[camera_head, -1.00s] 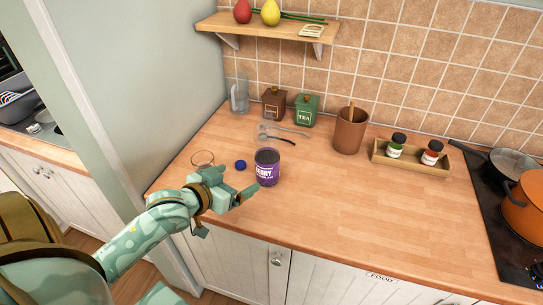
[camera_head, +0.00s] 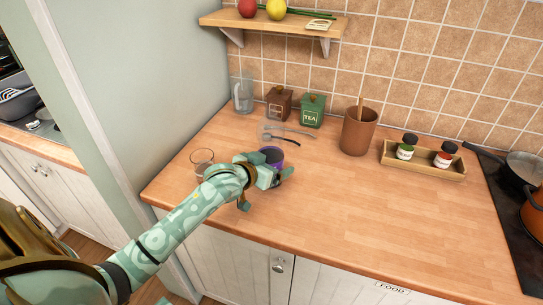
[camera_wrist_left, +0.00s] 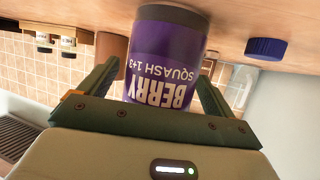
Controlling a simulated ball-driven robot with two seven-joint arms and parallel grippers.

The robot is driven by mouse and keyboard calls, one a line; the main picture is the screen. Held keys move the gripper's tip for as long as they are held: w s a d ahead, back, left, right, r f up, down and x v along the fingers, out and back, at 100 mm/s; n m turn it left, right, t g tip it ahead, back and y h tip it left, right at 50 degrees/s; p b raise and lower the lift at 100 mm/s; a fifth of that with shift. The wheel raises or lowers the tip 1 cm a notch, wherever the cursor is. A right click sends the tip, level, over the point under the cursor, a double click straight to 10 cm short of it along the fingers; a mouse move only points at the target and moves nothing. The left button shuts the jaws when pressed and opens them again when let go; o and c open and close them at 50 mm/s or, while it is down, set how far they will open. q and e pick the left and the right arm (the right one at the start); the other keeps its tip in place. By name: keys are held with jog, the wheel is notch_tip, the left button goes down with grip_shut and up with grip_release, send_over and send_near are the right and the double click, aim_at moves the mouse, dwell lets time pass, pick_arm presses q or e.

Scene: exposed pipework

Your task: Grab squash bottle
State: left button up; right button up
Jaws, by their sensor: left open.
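The squash bottle is a purple container with white lettering reading BERRY SQUASH, seen upside down in the left wrist view (camera_wrist_left: 165,65). In the head view it stands on the counter, and only its upper part (camera_head: 272,153) shows behind my left gripper. My left gripper (camera_head: 279,178) is open, with one finger on each side of the bottle in the wrist view (camera_wrist_left: 152,92). I cannot tell whether the fingers touch it. My right gripper is not in view.
An empty glass (camera_head: 202,162) stands left of my left gripper. Utensils (camera_head: 285,134), a brown tin (camera_head: 279,103), a green TEA tin (camera_head: 312,111) and a brown pot (camera_head: 358,131) are behind. The counter (camera_head: 400,220) is clear to the right.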

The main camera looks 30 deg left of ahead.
pick_arm(q)
jog(key=shift+s+r, duration=0.1)
jog(key=shift+c, duration=0.3)
jog(key=c, duration=1.3)
jog(key=shift+r, duration=0.15)
